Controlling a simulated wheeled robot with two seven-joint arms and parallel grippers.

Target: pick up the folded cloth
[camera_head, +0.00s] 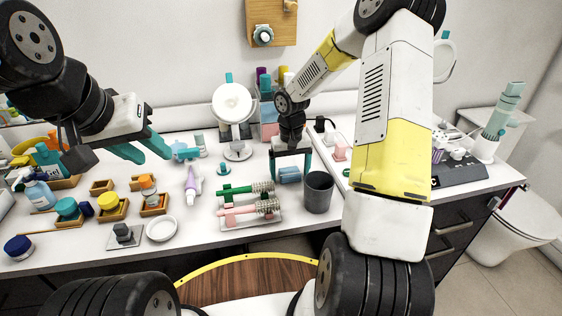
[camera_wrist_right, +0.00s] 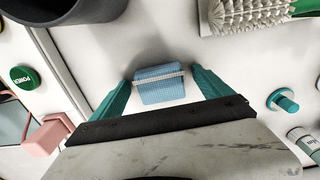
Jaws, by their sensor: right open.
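The folded cloth (camera_head: 289,174) is a small blue bundle with a pale band around its middle. It lies on the white vanity top between the hair brushes and the dark cup. In the right wrist view the cloth (camera_wrist_right: 161,86) sits between the tips of my right gripper (camera_wrist_right: 161,92). That gripper (camera_head: 290,170) is open, with a teal finger on each side of the cloth and a visible gap to it. My left gripper (camera_head: 146,150) is open and empty above the left part of the vanity, far from the cloth.
A dark grey cup (camera_head: 318,192) stands just right of the cloth. A tray with a green brush (camera_head: 240,189) and a pink brush (camera_head: 243,209) lies to its left. A round mirror (camera_head: 232,104) stands behind. Several bottles and small wooden trays crowd the left side.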

